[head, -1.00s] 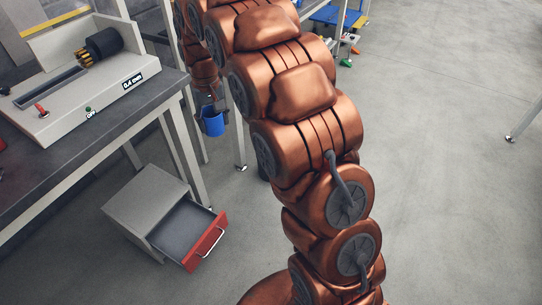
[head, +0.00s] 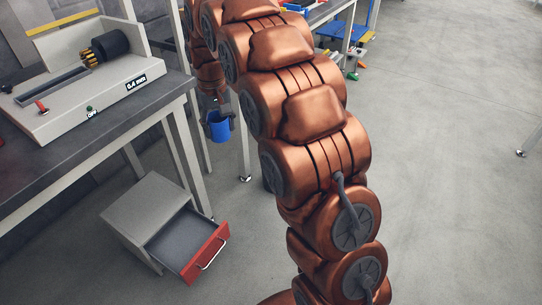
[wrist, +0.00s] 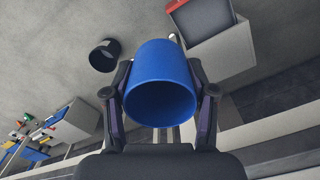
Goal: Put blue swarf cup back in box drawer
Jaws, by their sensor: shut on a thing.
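The blue swarf cup (head: 219,126) hangs in the air beside the bench leg in the head view. My gripper (head: 216,104) is shut on it. In the wrist view the blue cup (wrist: 160,84) sits between both fingers of my gripper (wrist: 161,100), its open mouth facing the camera, and it looks empty. The box drawer (head: 181,245), with a red front and pale handle, is pulled open from a grey cabinet (head: 150,208) on the floor. No contents show in it. The cup is above and behind the drawer, apart from it. The open drawer also shows in the wrist view (wrist: 219,52).
A grey bench (head: 95,150) with a white machine (head: 80,100) stands at the left, its legs close to the cup. A dark bin (wrist: 104,55) stands on the floor. Open floor lies to the right.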

